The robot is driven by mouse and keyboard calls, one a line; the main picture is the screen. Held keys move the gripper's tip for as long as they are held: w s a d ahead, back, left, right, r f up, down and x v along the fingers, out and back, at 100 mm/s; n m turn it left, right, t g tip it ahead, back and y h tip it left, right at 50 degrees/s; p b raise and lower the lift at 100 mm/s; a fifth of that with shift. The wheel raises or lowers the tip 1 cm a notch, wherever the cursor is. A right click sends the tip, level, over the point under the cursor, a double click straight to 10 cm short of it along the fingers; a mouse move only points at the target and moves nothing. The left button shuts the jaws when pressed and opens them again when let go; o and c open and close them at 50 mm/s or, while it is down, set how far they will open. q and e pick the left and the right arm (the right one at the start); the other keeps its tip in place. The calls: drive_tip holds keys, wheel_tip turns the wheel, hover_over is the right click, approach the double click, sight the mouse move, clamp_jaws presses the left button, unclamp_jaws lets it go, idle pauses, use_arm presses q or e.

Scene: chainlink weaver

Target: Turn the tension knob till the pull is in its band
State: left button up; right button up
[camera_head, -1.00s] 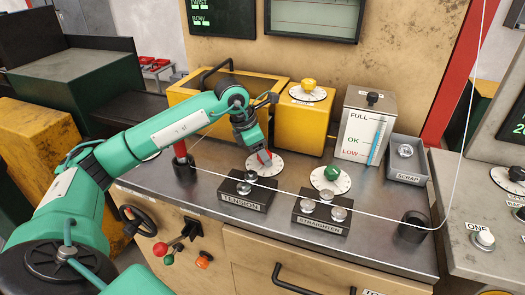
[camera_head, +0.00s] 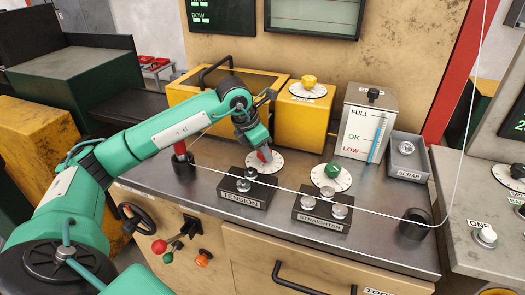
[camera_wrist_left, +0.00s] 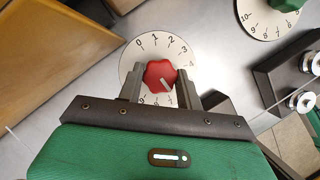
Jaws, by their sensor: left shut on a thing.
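The red tension knob (camera_wrist_left: 159,75) sits on a white numbered dial (camera_wrist_left: 128,65) in the left wrist view. Its white mark points to the lower right, on the side of the higher numbers; the exact value is partly hidden by a finger. My left gripper (camera_wrist_left: 158,88) is shut on the knob, with one finger on each side of it. In the head view my left gripper (camera_head: 264,152) reaches down onto the red knob above its dial (camera_head: 273,165), behind the block labelled TENSION (camera_head: 245,190). A thin wire (camera_head: 375,212) runs over this block. My right gripper is out of view.
A yellow housing with a yellow knob (camera_head: 309,80) and a level box marked FULL, OK, LOW (camera_head: 361,125) stand behind. Wall screens are cut off above.

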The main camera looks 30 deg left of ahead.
use_arm(q)
drive_tip(key=shift+n+t+y+b, duration=0.35)
drive_tip(key=shift+n+y, duration=0.25)
drive_tip(key=shift+n, duration=1)
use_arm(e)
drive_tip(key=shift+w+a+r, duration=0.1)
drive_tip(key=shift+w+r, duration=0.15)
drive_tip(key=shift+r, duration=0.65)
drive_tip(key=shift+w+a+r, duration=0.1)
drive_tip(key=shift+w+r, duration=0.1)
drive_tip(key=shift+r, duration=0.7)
use_arm(q)
drive_tip(key=o, duration=1)
drive_tip(key=shift+r, duration=0.1)
drive_tip(key=v, duration=1.3)
drive_tip(key=shift+s+r, duration=0.1)
drive_tip(key=shift+r, duration=0.2)
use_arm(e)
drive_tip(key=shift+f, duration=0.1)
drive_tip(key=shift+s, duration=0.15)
